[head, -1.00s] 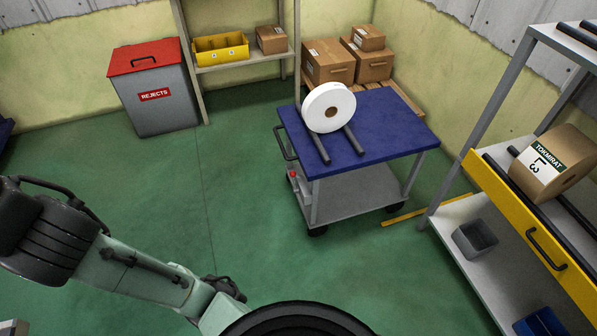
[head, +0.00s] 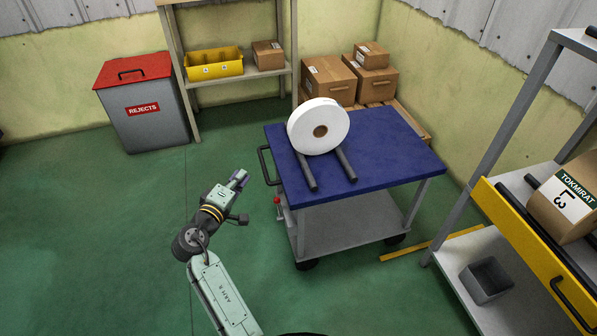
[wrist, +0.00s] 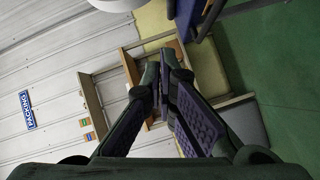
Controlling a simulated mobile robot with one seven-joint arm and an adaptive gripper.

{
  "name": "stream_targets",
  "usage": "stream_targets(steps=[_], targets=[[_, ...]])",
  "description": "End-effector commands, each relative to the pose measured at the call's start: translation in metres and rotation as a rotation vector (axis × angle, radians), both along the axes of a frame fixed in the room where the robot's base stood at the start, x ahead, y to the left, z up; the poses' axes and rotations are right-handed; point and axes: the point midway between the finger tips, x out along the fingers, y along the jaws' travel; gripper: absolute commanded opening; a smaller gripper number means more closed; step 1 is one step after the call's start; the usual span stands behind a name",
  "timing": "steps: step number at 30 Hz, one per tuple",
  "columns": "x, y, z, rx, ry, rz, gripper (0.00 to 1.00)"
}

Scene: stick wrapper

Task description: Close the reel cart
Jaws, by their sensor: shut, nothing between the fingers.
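The reel cart has a blue top (head: 390,160), a grey lower shelf (head: 345,222) and dark wheels. A white reel (head: 312,112) stands on edge between two dark parallel bars (head: 345,164) on the top. A black handle (head: 263,166) is on the cart's left side, and a small red-knobbed lever (head: 277,201) sits below it. My gripper (head: 241,179) is left of the cart, apart from the handle, shut and empty. In the wrist view my gripper's fingers (wrist: 165,62) come together, with part of the blue cart (wrist: 203,12) at the top.
A yellow-fronted rack (head: 520,235) with a boxed reel stands at the right. A grey rejects bin (head: 150,120), a shelf with a yellow tray (head: 213,63) and stacked cartons (head: 330,80) stand at the back. Green floor (head: 100,220) is clear on the left.

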Motion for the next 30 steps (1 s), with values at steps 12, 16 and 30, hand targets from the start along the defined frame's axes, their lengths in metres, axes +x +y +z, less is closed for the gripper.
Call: stream_targets(steps=[12, 16, 30], targets=[[0.008, -0.063, -0.049, -0.159, 0.068, -0.158, 0.0], [0.032, -0.074, -0.052, -0.159, 0.068, -0.157, 0.0], [0.086, -0.126, -0.066, -0.155, 0.069, -0.154, 0.0]])
